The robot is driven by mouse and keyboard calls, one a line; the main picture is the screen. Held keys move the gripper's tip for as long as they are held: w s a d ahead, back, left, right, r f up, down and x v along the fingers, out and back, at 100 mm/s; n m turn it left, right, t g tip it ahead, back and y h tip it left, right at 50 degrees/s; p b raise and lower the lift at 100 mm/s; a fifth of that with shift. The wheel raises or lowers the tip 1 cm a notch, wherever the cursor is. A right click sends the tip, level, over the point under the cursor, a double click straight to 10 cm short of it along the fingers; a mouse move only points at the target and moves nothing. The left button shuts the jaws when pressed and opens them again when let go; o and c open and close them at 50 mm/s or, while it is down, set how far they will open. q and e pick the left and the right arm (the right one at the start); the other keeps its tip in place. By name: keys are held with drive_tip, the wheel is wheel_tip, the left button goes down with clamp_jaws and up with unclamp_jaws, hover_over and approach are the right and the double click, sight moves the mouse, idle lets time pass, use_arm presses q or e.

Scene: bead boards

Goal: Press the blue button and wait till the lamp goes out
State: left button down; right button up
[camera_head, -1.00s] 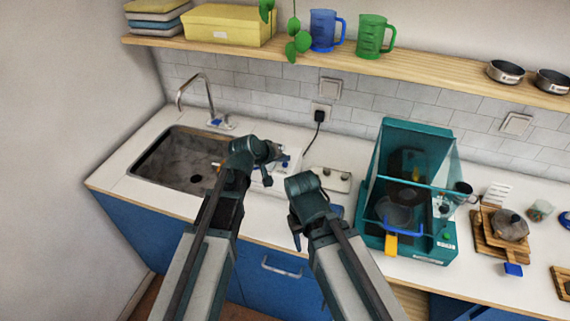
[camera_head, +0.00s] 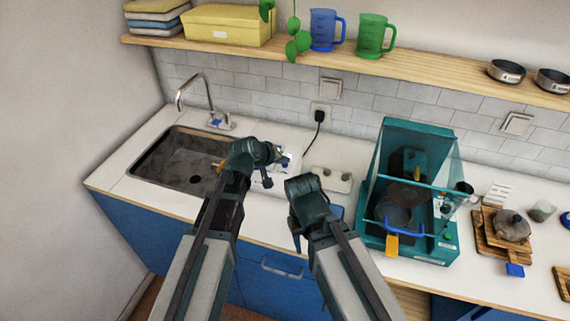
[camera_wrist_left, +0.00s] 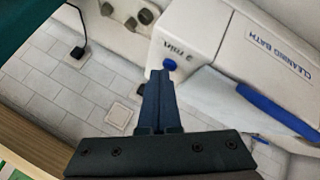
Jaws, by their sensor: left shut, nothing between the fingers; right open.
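The white cleaning bath (camera_wrist_left: 235,60) fills the upper right of the left wrist view, with "3 min" printed beside its round blue button (camera_wrist_left: 169,64). My left gripper (camera_wrist_left: 158,76) is shut and empty. Its tips appear right at the button; whether they touch it I cannot tell. In the head view my left gripper (camera_head: 276,156) is over the bath (camera_head: 262,182), which my arm mostly hides. A small bright white spot shows beside the gripper there; I cannot tell whether it is the lamp. My right gripper (camera_head: 297,232) is open and low near the counter's front edge.
The sink (camera_head: 165,165) lies left of the bath. A white panel with knobs (camera_head: 333,180) and a plugged-in cord (camera_head: 319,122) are to its right. A teal clear-fronted machine (camera_head: 425,240) stands farther right, then wooden boards (camera_head: 483,235). A shelf (camera_head: 420,72) runs above.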

sight(283, 168)
use_arm(q)
drive_tip(key=shift+r, duration=0.15)
drive_tip(key=shift+r+p, duration=0.7)
drive_tip(key=shift+p, duration=0.15)
wheel_tip(283, 168, up, 5)
drive_tip(key=p, duration=0.5)
idle(0.5)
